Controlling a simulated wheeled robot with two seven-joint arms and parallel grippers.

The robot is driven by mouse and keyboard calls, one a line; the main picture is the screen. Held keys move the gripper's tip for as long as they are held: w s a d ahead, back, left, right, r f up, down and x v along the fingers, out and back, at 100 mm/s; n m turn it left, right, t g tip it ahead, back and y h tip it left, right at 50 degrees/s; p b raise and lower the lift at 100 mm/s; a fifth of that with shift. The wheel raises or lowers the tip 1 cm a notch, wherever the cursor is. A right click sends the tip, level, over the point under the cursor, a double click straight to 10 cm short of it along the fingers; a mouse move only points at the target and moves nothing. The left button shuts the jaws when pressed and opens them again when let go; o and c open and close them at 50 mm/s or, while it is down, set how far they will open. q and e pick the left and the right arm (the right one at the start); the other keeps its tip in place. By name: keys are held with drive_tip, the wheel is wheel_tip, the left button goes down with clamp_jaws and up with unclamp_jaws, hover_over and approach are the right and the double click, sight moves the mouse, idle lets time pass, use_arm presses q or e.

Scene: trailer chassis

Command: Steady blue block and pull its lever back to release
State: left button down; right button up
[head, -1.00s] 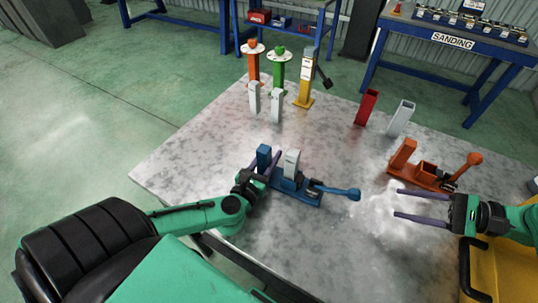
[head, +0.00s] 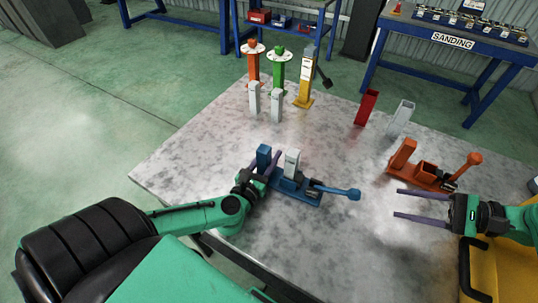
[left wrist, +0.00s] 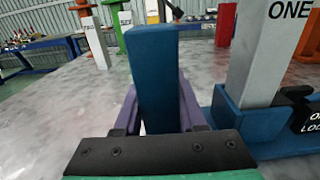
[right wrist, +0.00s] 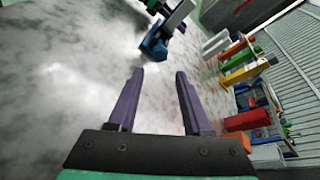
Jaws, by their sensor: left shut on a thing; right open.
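The blue block (head: 298,193) stands on the table in the middle of the head view. It has a blue upright post (head: 264,157) at its left end, a white post (head: 291,163) in its socket, and a blue lever (head: 340,192) lying low and pointing right. My left gripper (head: 268,168) is shut on the blue upright post, which also shows between the purple fingers in the left wrist view (left wrist: 155,75). My right gripper (head: 398,204) is open and empty, to the right of the lever and apart from it. The block shows at the top of the right wrist view (right wrist: 155,45).
An orange block (head: 420,176) with its lever raised stands to the right, beyond my right gripper. Red (head: 367,106) and white (head: 401,117) hollow posts stand behind. Orange, green and yellow stands (head: 305,85) and two white posts (head: 276,105) are at the back left. The table's front middle is clear.

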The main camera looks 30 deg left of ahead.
idle(0.3)
clamp_jaws()
drive_tip(key=a+r+m+t+h, duration=0.2)
drive_tip(key=a+r+h, duration=0.3)
drive_tip(key=h, duration=0.9)
drive_tip(key=shift+w+r+m+t, duration=0.3)
drive_tip(key=shift+r+m, duration=0.3)
drive_tip(key=shift+m, duration=0.3)
